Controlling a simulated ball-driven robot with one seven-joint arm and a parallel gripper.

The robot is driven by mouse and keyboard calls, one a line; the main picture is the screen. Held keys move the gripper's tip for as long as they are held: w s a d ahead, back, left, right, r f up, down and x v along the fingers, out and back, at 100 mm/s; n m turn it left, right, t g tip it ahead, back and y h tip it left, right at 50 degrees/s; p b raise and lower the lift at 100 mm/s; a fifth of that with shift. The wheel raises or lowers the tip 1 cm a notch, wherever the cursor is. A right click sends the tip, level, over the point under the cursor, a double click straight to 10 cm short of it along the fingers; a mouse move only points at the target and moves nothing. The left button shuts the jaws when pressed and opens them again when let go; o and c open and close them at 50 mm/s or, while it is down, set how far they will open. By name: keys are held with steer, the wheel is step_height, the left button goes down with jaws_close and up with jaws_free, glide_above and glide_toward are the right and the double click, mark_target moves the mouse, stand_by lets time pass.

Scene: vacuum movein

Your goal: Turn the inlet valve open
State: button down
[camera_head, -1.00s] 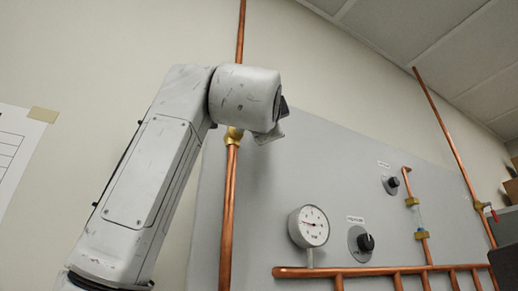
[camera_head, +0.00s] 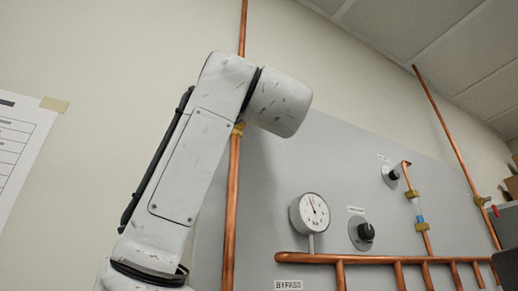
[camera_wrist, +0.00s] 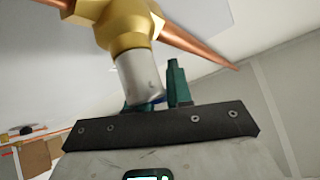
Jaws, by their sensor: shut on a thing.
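The inlet valve is a brass body (camera_wrist: 127,25) on a copper pipe, close up in the wrist view. A pale metal stem (camera_wrist: 138,75) comes out of it towards me. My gripper (camera_wrist: 154,94) has teal fingers at the end of this stem, and a bit of blue, likely the valve's handle, shows between them. The fingers are shut on it, though the grip itself is mostly hidden. In the head view, the brass fitting (camera_head: 238,128) on the tall left pipe is partly covered by my arm, and my gripper is hidden there.
A grey panel carries a round gauge (camera_head: 310,213), a black knob (camera_head: 365,233) and a smaller knob (camera_head: 392,175). A sight tube (camera_head: 418,209) shows blue. A red-handled valve (camera_head: 494,210) is at the far right. A horizontal copper manifold (camera_head: 350,259) runs low.

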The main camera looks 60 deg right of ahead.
steer(key=c, duration=1.1)
jaws_free()
steer(key=b+v, duration=0.4)
steer(key=v, duration=0.6)
steer(key=shift+a+f, duration=0.25)
steer(key=shift+f, duration=0.1)
steer(key=shift+s, duration=0.1)
steer(key=shift+c, duration=0.5)
